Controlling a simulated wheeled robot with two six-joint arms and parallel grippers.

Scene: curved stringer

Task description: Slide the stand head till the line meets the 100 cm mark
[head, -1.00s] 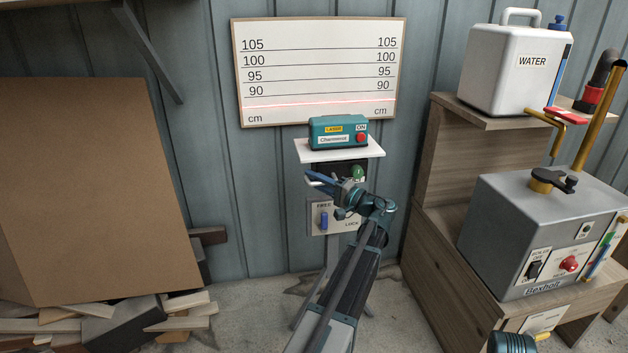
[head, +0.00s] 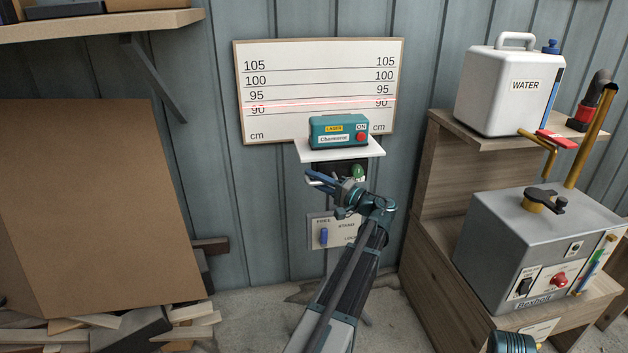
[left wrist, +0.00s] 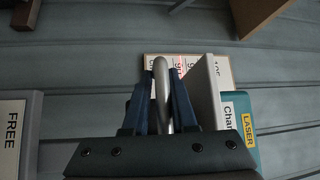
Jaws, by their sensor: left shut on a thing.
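The stand head is a white plate (head: 312,154) carrying a teal laser box (head: 338,132) with a red ON button. The plate and the laser box (left wrist: 240,128) also show in the left wrist view. The red laser line (head: 300,105) crosses the scale board (head: 320,128) between the 90 and 95 lines, below the 100 line. My left gripper (head: 322,181) is just below the plate. In the left wrist view my left gripper (left wrist: 162,95) is shut on a pale metal bar (left wrist: 161,85) beside the plate. My right gripper is not seen.
The stand's FREE/LOCK panel (head: 334,232) with a blue lever is below my gripper. A wooden bench (head: 425,180) with a water tank (head: 508,88) and grey boiler (head: 545,225) stands right. A brown board (head: 95,210) leans left; a shelf (head: 110,25) juts out above.

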